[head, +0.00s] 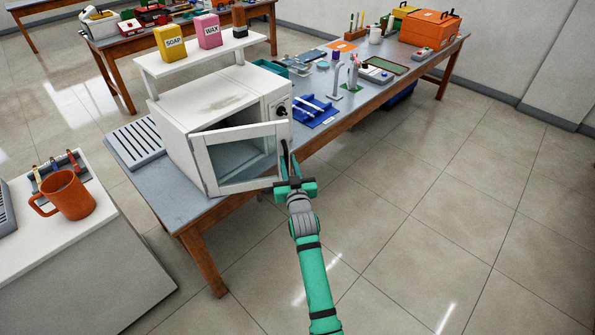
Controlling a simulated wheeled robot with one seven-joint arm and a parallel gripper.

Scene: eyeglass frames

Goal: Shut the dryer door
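The dryer (215,100) is a white box with a stained top, standing on the near end of the grey-topped bench. Its white-framed glass door (243,158) is partly open, standing out from the front on its left side, with a dark gap above it into the interior. A dark upright handle (285,152) shows at the door's right edge. My gripper (291,170) is at that edge, close beside the handle. I cannot tell whether it touches the handle or whether its fingers are apart or closed.
A dial panel (281,109) is on the dryer's right front. A blue rack (314,110) and a white stand (338,80) sit to its right. A shelf with soap (169,42) and wax (206,31) boxes stands behind. The floor (440,170) at right is clear.

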